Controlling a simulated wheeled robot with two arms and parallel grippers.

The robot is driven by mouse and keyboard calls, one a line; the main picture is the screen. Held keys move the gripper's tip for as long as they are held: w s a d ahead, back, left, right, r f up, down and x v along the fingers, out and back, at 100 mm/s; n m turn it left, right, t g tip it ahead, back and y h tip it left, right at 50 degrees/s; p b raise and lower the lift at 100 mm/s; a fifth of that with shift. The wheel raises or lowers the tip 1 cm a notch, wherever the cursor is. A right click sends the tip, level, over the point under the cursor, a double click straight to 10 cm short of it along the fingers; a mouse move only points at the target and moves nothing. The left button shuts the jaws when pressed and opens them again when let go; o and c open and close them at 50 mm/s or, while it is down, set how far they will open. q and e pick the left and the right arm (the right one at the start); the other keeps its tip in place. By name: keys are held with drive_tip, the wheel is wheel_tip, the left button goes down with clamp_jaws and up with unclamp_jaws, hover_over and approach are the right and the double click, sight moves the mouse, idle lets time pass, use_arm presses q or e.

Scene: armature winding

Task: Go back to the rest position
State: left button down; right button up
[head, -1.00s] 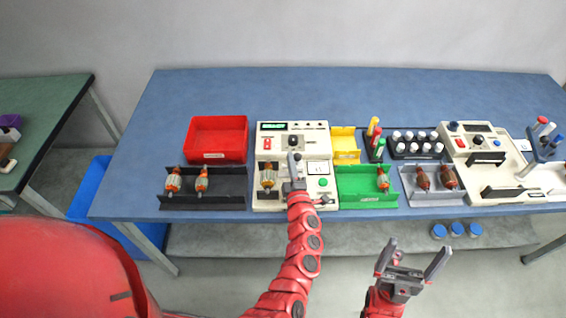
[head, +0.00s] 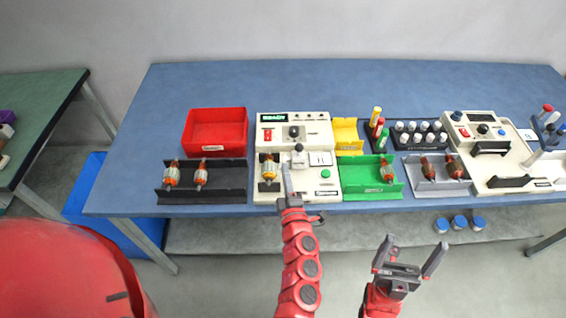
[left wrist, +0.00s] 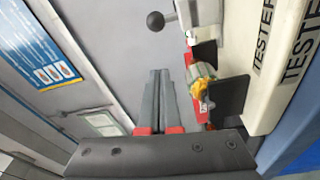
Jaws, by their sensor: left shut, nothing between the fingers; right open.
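My left gripper (head: 288,182) is shut and empty, in front of the tester's lower part. In the left wrist view its two fingers (left wrist: 160,100) lie together, with an armature (left wrist: 201,82) beside them to the right. The white tester (head: 320,130) stands on the blue bench, its display lit green, with an armature (head: 268,172) seated at its left side. My right gripper (head: 398,262) is open and empty, in front of the bench's front edge, fingers pointing up.
A red bin (head: 216,130), a black tray (head: 230,185) with two armatures, a green tray (head: 360,187) with one, and a grey tray (head: 440,185) with two line the blue bench (head: 330,80). Bottles and a second machine (head: 505,165) stand right. The bench's back is clear.

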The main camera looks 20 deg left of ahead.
use_arm(q)
drive_tip(key=shift+s, duration=0.6)
drive_tip(key=shift+d, duration=0.1)
